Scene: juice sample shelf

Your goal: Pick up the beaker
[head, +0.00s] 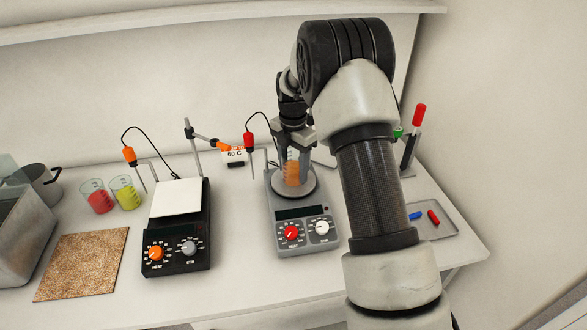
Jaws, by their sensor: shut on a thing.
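A clear beaker (292,170) with orange liquid and orange markings stands on or just above the round plate of the grey hotplate (303,225). I cannot tell whether its base touches the plate. My gripper (293,143) comes down from above and is shut on the beaker near its upper part. The fingers and arm partly hide the beaker's rim.
A black hotplate (177,235) with a white top stands to the left. Beakers with red (99,198) and yellow (125,194) liquid stand further left, behind a cork mat (82,264). A tray (443,229) with blue and red stir bars lies right. A red probe (249,142) stands close beside my gripper.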

